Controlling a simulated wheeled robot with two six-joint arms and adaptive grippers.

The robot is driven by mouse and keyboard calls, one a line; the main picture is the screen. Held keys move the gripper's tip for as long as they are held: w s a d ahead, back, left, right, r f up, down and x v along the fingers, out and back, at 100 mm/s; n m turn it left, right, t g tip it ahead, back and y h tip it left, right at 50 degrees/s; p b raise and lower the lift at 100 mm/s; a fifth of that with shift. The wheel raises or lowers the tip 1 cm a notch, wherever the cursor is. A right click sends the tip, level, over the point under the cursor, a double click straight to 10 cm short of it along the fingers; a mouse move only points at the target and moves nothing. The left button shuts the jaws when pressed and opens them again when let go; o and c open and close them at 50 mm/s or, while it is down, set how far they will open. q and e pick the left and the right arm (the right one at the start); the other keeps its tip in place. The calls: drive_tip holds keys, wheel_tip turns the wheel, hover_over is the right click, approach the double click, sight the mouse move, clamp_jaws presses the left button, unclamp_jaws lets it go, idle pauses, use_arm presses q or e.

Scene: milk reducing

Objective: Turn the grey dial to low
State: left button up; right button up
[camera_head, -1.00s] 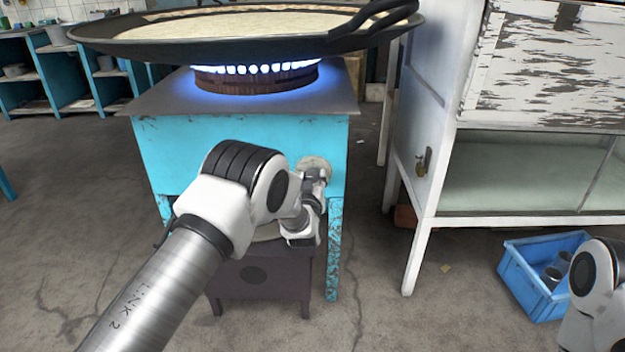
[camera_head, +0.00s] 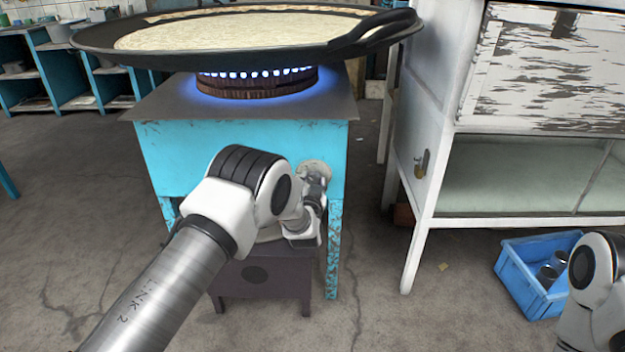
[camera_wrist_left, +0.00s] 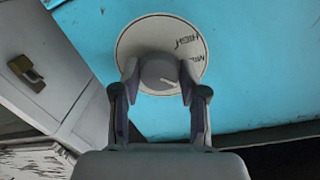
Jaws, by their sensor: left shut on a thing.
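The grey dial (camera_wrist_left: 159,73) is a round knob on a pale disc (camera_wrist_left: 134,42) on the stove's turquoise side. "HIGH" and "MID" show at the disc's upper right; no "low" label is visible. A light mark on the knob points to the lower right. My left gripper (camera_wrist_left: 160,70) is shut on the knob, one finger on each side. In the head view the gripper (camera_head: 314,178) partly covers the disc. My right gripper is not in view. The turquoise stove (camera_head: 240,150) has a burner with a low blue flame (camera_head: 257,74).
A wide black pan (camera_head: 240,55) holding pale liquid sits over the burner. A white cabinet (camera_head: 412,210) with a padlock stands to the right. A blue crate (camera_head: 515,277) with metal cups lies on the floor.

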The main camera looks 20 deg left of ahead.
use_arm(q)
drive_tip(key=shift+m, duration=0.6)
drive_tip(key=o, duration=1.1)
drive_tip(key=shift+o, duration=0.2)
drive_tip(key=v, duration=1.2)
